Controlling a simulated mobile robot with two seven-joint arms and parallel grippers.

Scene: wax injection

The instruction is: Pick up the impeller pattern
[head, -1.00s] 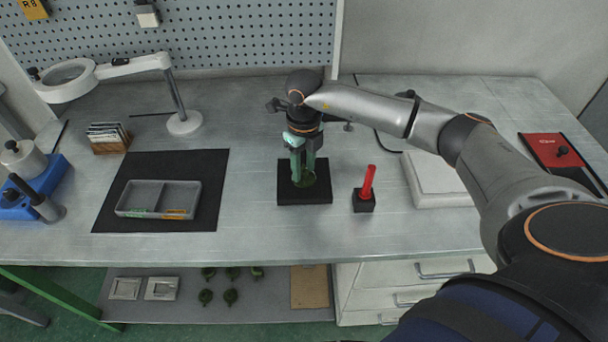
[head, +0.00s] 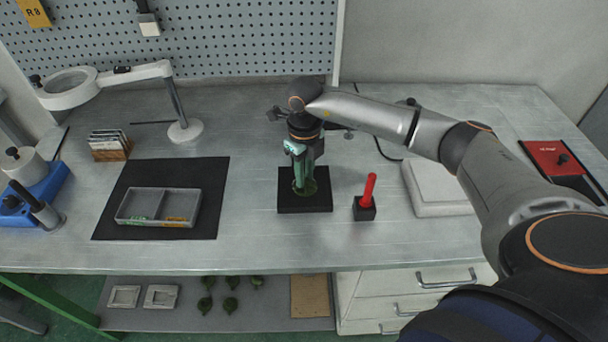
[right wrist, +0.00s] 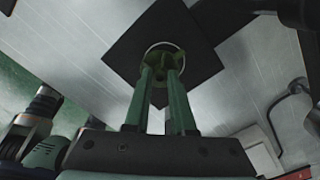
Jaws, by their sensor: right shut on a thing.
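The green impeller pattern (head: 309,188) stands on a black square pad (head: 306,206) in the middle of the bench. My right gripper (head: 304,178) points down over it, with its fingers on the upper part of the pattern. In the right wrist view, the two green fingers (right wrist: 162,90) reach to the pattern (right wrist: 163,58), which shows as a green part with a pale ring above the black pad (right wrist: 200,65). The gripper is shut on the pattern, and its fingers partly hide it. My left gripper is in no view.
A red-handled tool (head: 369,190) stands in a small black block (head: 364,211) right of the pad. A grey two-part tray (head: 157,222) lies on a black mat (head: 215,175) at left. A white slab (head: 440,205) lies at right. A magnifier lamp (head: 184,130) stands behind the mat.

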